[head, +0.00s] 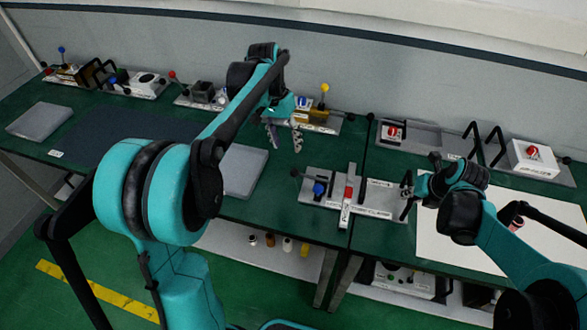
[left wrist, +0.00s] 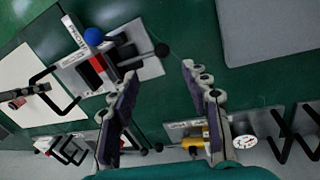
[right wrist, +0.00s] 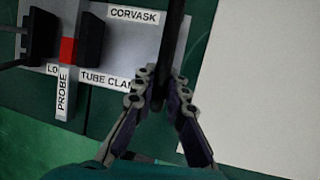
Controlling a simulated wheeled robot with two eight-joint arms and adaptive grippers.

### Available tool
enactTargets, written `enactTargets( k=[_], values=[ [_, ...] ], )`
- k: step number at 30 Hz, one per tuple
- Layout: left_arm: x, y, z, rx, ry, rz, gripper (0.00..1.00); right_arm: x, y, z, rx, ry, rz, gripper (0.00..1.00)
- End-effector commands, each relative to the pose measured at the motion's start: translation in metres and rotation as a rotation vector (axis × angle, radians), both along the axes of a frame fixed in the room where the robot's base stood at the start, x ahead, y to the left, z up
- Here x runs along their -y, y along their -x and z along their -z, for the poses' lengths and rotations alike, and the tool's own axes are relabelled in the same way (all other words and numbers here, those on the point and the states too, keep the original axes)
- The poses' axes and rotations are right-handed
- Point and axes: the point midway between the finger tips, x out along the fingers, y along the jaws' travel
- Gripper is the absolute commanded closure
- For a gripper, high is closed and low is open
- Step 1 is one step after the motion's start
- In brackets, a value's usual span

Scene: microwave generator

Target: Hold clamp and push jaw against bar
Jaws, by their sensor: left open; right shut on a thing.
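The tube clamp (head: 380,208) is a pale plate with black blocks, a blue knob (head: 318,188) and a black ball lever at its left end. A red-and-white bar (head: 348,192), labelled PROBE, lies across it. In the right wrist view the bar's red part (right wrist: 68,50) sits between a left black jaw (right wrist: 42,38) and a right black block (right wrist: 92,38); I cannot tell if both touch it. My right gripper (head: 407,197) is shut on the clamp's black handle (right wrist: 172,45). My left gripper (head: 284,140) is open and empty, behind and left of the clamp.
A fixture with a yellow cylinder (head: 319,113) stands behind my left gripper. A grey pad (head: 242,170) lies left of the clamp. A white sheet (head: 450,240) lies right of it. Black-handled fixtures and a red-button box (head: 533,160) line the back right. Green table is bare between.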

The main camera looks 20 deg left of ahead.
Motion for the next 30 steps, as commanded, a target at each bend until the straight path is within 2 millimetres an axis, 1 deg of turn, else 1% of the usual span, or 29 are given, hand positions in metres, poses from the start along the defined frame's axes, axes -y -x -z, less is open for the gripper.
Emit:
enactTargets(
  k=[1,3,8,11,18,21,25,30],
  values=[
    [-0.001,-0.004,0.003,-0.009,0.005,0.004,0.53,0.0,0.001,0.001,-0.003,0.0,-0.001,1.0],
    [-0.002,-0.007,0.006,-0.019,0.008,0.008,0.53,0.0,0.001,0.001,-0.003,0.0,-0.001,1.0],
    [0.001,-0.008,0.02,-0.024,0.01,0.011,0.53,0.0,0.001,0.001,-0.002,0.0,-0.001,1.0],
    [0.004,-0.007,0.038,-0.024,0.01,0.011,0.53,0.0,0.001,0.001,-0.002,0.0,-0.001,1.0],
    [0.014,-0.006,0.086,-0.023,0.01,0.011,0.53,0.0,0.001,0.001,-0.002,0.0,-0.001,1.0],
    [0.017,-0.005,0.102,-0.023,0.01,0.01,0.53,0.0,0.0,0.0,-0.001,0.0,0.0,1.0],
    [0.02,-0.005,0.116,-0.023,0.009,0.01,0.53,0.0,0.0,0.0,-0.001,0.0,0.0,1.0],
    [0.021,-0.004,0.123,-0.023,0.009,0.01,0.53,0.0,0.0,0.0,-0.001,0.0,0.0,1.0]
  ],
)
